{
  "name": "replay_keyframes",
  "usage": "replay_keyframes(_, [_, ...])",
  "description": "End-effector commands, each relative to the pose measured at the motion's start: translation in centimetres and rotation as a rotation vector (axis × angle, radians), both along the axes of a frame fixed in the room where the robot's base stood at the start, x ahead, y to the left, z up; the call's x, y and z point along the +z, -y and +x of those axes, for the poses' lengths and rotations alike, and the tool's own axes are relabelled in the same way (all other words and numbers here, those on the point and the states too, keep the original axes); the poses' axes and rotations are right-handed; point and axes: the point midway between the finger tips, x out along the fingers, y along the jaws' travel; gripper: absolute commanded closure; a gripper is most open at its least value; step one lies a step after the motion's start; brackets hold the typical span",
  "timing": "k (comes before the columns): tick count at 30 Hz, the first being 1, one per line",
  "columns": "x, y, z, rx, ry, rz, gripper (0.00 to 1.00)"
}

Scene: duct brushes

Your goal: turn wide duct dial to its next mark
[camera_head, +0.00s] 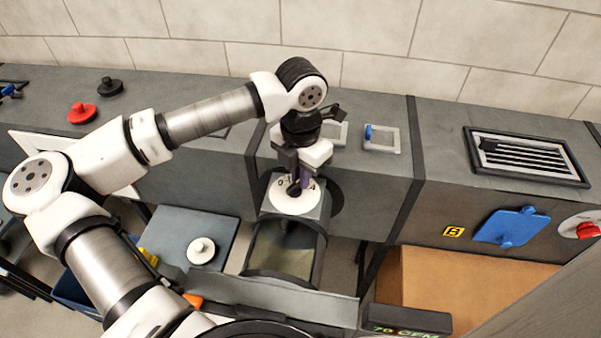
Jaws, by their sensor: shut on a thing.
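The duct dial (291,203) is a white round disc with dark marks on a grey block, above a wide half-round duct opening (283,248). My gripper (298,183) points down over the dial and is shut on the dial's dark knob (294,190) at its middle. The fingers hide part of the knob and the far side of the disc. The marks are too small to read clearly, so I cannot tell which one the knob points to.
A small frame with a blue lever (381,138) and a slatted vent (527,157) are on the duct top to the right. A blue plate (511,228) and a red-knobbed dial (582,227) are on its front. Red (81,112) and black (110,86) knobs stand at left.

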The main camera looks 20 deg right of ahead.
Motion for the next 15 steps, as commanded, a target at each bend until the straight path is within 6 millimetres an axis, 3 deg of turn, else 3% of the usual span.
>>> replay_keyframes(15, [-0.51, 0.19, -0.62, -0.383, 0.004, 0.001, 1.00])
